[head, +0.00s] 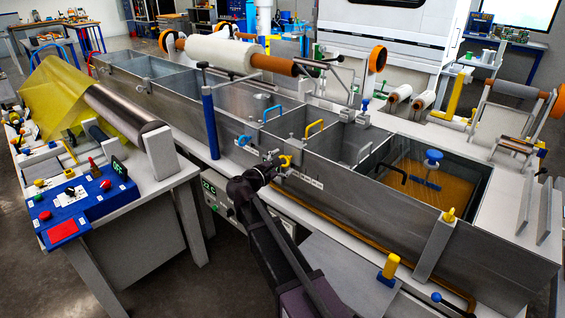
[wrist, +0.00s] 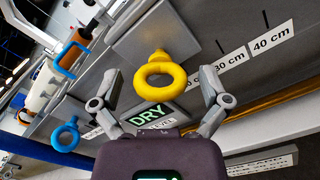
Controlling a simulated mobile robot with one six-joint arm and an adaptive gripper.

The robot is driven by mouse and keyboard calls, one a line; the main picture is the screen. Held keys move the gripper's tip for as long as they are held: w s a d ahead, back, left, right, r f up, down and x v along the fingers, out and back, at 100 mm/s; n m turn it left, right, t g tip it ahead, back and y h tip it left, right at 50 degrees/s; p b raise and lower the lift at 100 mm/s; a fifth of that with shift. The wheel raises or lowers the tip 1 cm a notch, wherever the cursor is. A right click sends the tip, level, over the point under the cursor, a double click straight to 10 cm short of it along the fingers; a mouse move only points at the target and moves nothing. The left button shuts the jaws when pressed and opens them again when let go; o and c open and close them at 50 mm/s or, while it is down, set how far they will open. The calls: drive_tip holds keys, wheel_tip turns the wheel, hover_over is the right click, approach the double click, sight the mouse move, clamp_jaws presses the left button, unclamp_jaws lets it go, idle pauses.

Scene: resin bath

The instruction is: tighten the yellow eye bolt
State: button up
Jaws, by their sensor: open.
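The yellow eye bolt (wrist: 160,63) sits on the grey tank wall, its ring facing the wrist camera. In the head view the yellow eye bolt (head: 285,161) is on the front wall, right at the end of my arm. My gripper (wrist: 161,76) is open, with one finger on each side of the ring. Gaps show between the ring and both fingers, so neither appears to touch it. My gripper (head: 277,168) in the head view is small and dark, and its fingers are hard to make out.
A blue eye bolt (wrist: 66,135) is on the same wall at left. A DRY LEVEL label (wrist: 150,117) lies just below the yellow ring, with a centimetre scale (wrist: 272,37) to the right. Blue (head: 272,111) and yellow (head: 315,127) handles stand above the tank. A blue post (head: 210,125) rises left.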

drive_tip(key=c, duration=1.1)
drive_tip(key=shift+a, duration=0.25)
drive_tip(key=shift+c, duration=0.2)
drive_tip(key=shift+d, duration=0.2)
drive_tip(key=shift+m, duration=0.4)
drive_tip(key=m, duration=0.8)
drive_tip(key=shift+r, duration=0.1)
drive_tip(key=shift+m, duration=0.3)
